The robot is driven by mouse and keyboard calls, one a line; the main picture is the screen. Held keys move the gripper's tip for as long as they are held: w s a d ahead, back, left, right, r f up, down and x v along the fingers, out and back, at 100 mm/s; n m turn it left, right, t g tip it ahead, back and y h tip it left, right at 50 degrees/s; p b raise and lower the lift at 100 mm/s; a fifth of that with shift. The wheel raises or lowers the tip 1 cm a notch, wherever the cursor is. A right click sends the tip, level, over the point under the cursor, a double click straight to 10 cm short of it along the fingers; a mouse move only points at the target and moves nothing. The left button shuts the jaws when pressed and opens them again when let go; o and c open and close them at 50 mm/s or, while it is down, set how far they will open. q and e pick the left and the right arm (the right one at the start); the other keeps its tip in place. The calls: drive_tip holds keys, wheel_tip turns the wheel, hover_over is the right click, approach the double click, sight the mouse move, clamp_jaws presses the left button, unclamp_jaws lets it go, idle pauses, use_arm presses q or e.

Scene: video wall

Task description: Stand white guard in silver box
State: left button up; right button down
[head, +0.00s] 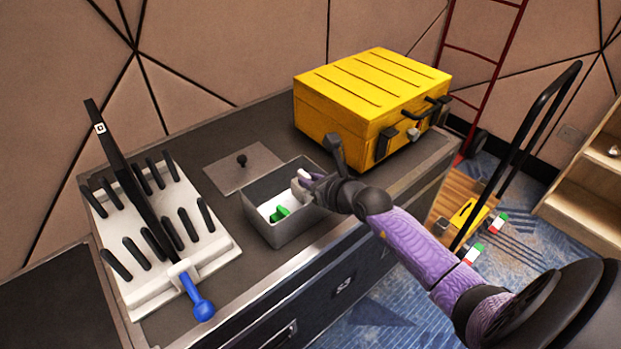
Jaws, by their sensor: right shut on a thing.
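The silver box (288,233) stands open on the dark bench top, near its front edge. My right gripper (311,182) reaches in from the right and is over the box's right side. It is shut on a small white piece, which looks like the white guard (301,184); the fingers hide part of it. I cannot tell whether the guard touches the box wall. A green object (279,213) lies inside the box on its pale floor. My left gripper is not in view.
A flat grey lid (236,172) with a dark knob lies behind the box. A white rack (135,270) with black pegs, a long black bar and a blue-handled tool (199,298) stands left. A yellow case (350,105) stands behind right. A hand truck (520,140) stands beyond the bench.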

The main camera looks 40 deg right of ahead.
drive_tip(key=c, duration=0.8)
unclamp_jaws()
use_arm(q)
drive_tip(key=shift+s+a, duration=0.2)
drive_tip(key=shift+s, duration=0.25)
use_arm(e)
drive_tip(key=shift+o, duration=0.7)
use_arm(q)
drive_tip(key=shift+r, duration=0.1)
use_arm(e)
drive_tip(key=shift+r, duration=0.1)
